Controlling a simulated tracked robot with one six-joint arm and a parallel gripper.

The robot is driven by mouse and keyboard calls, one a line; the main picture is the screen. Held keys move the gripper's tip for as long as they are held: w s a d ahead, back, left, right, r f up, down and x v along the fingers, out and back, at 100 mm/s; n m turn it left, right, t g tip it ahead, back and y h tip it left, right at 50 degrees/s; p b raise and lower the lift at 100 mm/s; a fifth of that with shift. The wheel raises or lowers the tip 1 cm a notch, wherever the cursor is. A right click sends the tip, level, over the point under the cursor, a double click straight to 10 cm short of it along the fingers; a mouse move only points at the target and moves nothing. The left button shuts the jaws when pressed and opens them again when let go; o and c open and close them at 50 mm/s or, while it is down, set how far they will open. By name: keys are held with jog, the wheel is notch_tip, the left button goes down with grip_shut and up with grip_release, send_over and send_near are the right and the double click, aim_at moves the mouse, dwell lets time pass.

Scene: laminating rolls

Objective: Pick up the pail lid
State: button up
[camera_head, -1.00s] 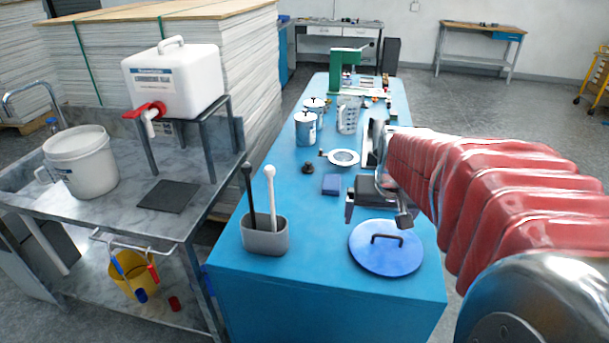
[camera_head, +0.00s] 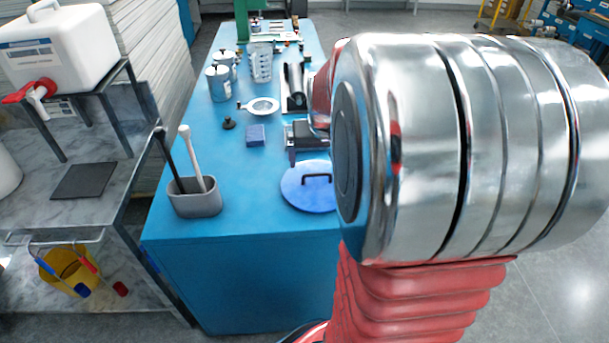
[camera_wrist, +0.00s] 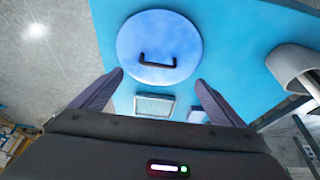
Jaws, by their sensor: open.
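The pail lid is a round blue disc (camera_head: 299,192) with a dark bar handle, lying flat on the near part of the blue table (camera_head: 240,225). In the head view my arm hides its right edge. In the wrist view the whole lid (camera_wrist: 165,35) shows, its dark handle (camera_wrist: 157,63) near the edge closest to my gripper. My gripper (camera_wrist: 159,78) is open and empty, its two fingers spread wide, with the lid ahead between and beyond the tips. In the head view my gripper is mostly hidden behind my arm.
A grey holder (camera_head: 196,203) with a black and a white tool stands left of the lid. A small blue block (camera_head: 256,135), a white ring-shaped piece (camera_head: 263,106), a clear jug (camera_head: 261,65) and tins (camera_head: 218,83) stand farther back. Table is bare in front of the lid.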

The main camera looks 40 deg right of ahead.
send_over(317, 175)
jog(key=s+a, duration=0.2)
jog(key=f, duration=0.5)
jog(key=shift+w+d+f, duration=0.15)
jog(key=shift+d, duration=0.05)
jog(key=shift+f, duration=0.1)
jog(key=shift+x, duration=2.5)
jog(key=shift+d, duration=0.2)
jog(key=shift+c, duration=0.5)
jog(key=c, duration=1.3)
jog(key=shift+c, duration=0.2)
notch_tip(317, 175, up, 10)
